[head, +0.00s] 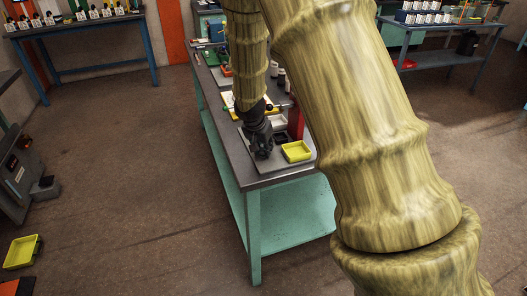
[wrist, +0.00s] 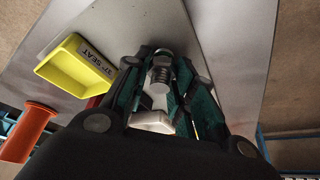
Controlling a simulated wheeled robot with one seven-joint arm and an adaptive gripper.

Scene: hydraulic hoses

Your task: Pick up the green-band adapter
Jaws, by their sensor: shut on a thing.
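My gripper (head: 262,150) points down over the near end of the workbench in the head view. In the wrist view its dark fingers (wrist: 160,78) are closed around a small silver threaded adapter (wrist: 160,75). The fingers cover its sides, and I cannot make out a green band on it. In the head view the adapter is hidden by the gripper.
A yellow bin (head: 297,151) stands right of my gripper on the workbench (head: 270,174); its label reads "SEAT" in the wrist view (wrist: 70,68). Bare bench surface surrounds the fingertips.

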